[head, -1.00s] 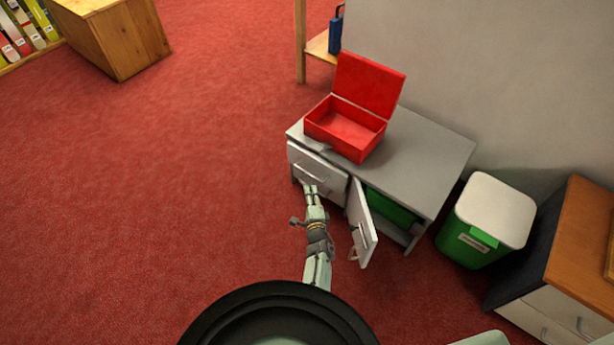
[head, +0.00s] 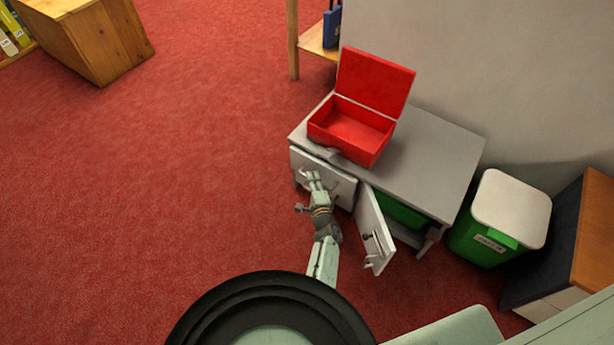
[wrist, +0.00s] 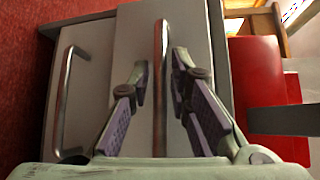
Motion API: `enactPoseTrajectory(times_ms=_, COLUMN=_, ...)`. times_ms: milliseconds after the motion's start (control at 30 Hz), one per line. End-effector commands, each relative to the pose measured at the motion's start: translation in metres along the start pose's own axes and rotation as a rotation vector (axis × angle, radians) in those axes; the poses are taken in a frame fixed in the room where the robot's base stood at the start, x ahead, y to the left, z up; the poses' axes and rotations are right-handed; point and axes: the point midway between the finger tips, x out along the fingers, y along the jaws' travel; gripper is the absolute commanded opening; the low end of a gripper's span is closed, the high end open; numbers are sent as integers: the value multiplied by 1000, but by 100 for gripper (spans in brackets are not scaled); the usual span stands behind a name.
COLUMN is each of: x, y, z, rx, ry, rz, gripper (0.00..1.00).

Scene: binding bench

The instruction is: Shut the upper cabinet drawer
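The grey cabinet (head: 440,165) stands against the wall. Its upper drawer (head: 343,186) is at the front left. In the wrist view, turned on its side, the upper drawer front (wrist: 136,40) stands out a little past the panel beside it. My gripper (head: 313,177) is at this drawer front. In the wrist view my gripper (wrist: 161,72) has its two fingers apart, one on each side of the upper bar handle (wrist: 160,100). I cannot tell whether they touch it. How far the drawer stands out is hard to judge.
The cabinet's door (head: 374,232) hangs open just right of my arm, with a green thing (head: 400,211) inside. An open red box (head: 350,130) sits on top. A lower handle (wrist: 62,100) shows in the wrist view. A green bin (head: 482,244) stands at right. The floor at left is clear.

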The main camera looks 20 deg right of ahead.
Motion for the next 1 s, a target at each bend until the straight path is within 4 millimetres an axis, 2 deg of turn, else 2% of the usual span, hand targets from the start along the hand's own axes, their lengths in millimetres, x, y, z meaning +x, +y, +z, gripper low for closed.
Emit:
enactPoseTrajectory(times_ms=367, x=0, y=0, z=-3, rx=-1, ry=0, rz=1, gripper=18)
enactPoseTrajectory(times_ms=667, x=0, y=0, z=-2, rx=-1, ry=0, rz=1, gripper=0)
enactPoseTrajectory(times_ms=1000, x=0, y=1, z=-2, rx=-1, ry=0, rz=1, gripper=0)
